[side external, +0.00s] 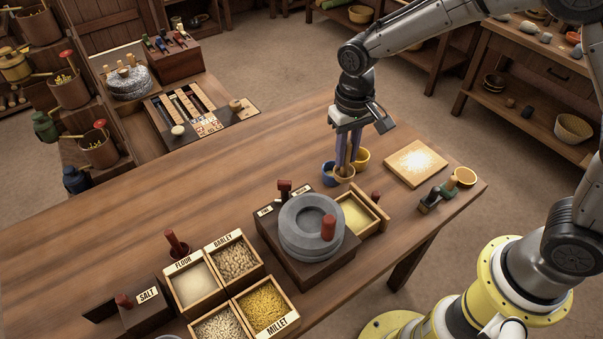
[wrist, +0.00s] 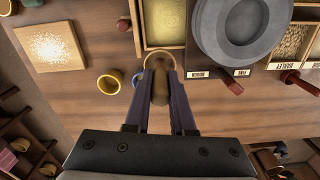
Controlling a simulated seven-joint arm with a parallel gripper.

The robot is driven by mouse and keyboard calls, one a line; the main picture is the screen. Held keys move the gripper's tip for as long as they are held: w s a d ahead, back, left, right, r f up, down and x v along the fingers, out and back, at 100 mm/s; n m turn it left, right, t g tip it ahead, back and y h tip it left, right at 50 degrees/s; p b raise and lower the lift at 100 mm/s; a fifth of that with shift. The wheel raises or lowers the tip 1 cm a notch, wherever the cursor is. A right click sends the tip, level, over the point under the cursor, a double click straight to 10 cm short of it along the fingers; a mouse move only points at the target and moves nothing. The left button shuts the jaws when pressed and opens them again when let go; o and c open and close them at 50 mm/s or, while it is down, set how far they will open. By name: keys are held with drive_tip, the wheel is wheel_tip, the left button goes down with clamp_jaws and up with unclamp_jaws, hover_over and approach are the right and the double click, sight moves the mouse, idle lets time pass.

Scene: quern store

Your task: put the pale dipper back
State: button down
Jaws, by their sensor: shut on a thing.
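The pale dipper (side external: 344,177) shows as a tan cup with a brown upright handle, low over or on the table right of the middle. My gripper (side external: 347,160) points down and is shut on the handle. In the wrist view the brown handle (wrist: 160,88) sits between my two fingers (wrist: 160,100), with the pale rim just beyond. A blue cup (side external: 328,173) is close on its left and a yellow cup (side external: 361,158) is behind right. The yellow cup also shows in the wrist view (wrist: 110,82); the blue one is mostly hidden. I cannot tell whether the dipper touches the table.
A grey quern (side external: 311,240) with an open drawer of yellow meal (side external: 357,213) stands nearby. Grain boxes (side external: 236,257) stand front left. The table's left middle is clear.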

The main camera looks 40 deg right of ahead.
drive_tip(key=shift+w+a+f, duration=0.55)
drive_tip(key=shift+w+f, duration=1.35)
drive_tip(key=shift+f, duration=0.1)
drive_tip(key=shift+w+a+f, duration=0.55)
drive_tip(key=shift+w+f, duration=1.35)
drive_tip(key=shift+f, duration=0.1)
drive_tip(key=shift+w+a+f, duration=0.55)
drive_tip(key=shift+w+f, duration=1.35)
drive_tip(key=shift+f, duration=0.1)
drive_tip(key=shift+f, duration=0.2)
drive_tip(key=c, duration=0.8)
unclamp_jaws()
drive_tip(key=shift+o, duration=0.2)
drive_tip(key=shift+r, duration=0.15)
wheel_tip(320, 180, up, 12)
